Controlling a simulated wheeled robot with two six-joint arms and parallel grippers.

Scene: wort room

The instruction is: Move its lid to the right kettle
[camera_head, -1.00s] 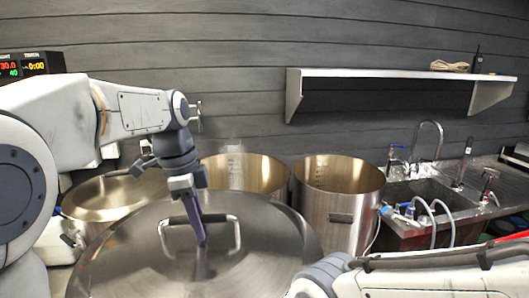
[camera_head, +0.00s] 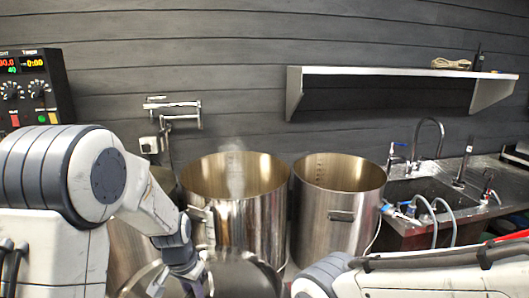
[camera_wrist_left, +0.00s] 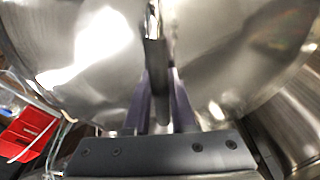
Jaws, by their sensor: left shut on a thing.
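My left gripper (camera_wrist_left: 160,105) is shut on the bar handle (camera_wrist_left: 154,50) of a round steel lid (camera_wrist_left: 85,85), which fills much of the left wrist view. In the head view the lid (camera_head: 245,278) shows only partly at the bottom edge, below and in front of the kettles; my left arm covers part of it. The right kettle (camera_head: 335,215) is a tall steel pot, upright and open at the top. The middle kettle (camera_head: 240,220) is also open, with faint steam above it. My right arm enters at lower right; its gripper is out of view.
A left kettle (camera_head: 125,255) is mostly hidden behind my left arm. A sink (camera_head: 430,190) with taps and hoses stands right of the right kettle. A wall shelf (camera_head: 400,73) hangs above. A control box (camera_head: 35,88) is at far left. A red object (camera_wrist_left: 28,130) shows in the wrist view.

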